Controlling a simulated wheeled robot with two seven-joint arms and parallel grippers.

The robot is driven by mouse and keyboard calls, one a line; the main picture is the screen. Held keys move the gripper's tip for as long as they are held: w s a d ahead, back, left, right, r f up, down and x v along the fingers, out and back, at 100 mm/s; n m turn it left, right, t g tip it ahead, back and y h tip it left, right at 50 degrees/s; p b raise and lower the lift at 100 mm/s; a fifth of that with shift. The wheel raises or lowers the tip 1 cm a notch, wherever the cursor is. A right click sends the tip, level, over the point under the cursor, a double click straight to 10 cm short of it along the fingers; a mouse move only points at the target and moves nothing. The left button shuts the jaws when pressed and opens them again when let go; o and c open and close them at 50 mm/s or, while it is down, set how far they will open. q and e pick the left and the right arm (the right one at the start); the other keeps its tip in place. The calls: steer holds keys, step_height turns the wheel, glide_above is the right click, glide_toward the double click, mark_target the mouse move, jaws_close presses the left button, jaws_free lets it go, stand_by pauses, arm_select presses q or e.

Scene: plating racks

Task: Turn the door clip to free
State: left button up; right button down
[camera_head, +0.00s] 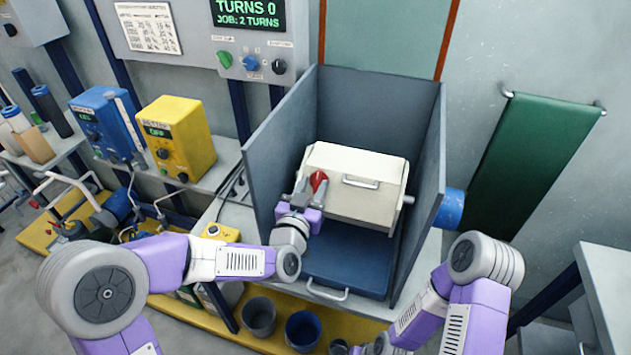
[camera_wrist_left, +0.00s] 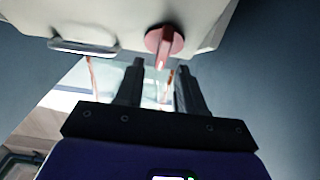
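The door clip is a red round knob with a raised grip bar, on the front of a cream box. It shows in the head view (camera_head: 318,180) partly behind my gripper, and in the left wrist view (camera_wrist_left: 165,42). The cream box (camera_head: 340,200) has a metal handle (camera_head: 360,182). My left gripper (camera_head: 310,187) is at the clip.
Grey panels (camera_head: 425,190) stand on both sides of and behind the cream box. A blue tray (camera_head: 345,262) with a handle lies below it. Yellow (camera_head: 190,140) and blue (camera_head: 108,120) control units stand at left. A panel above reads "TURNS 0".

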mark_target(318, 182)
arm_select(q)
steer(key=shift+x, duration=1.3)
jaws_close()
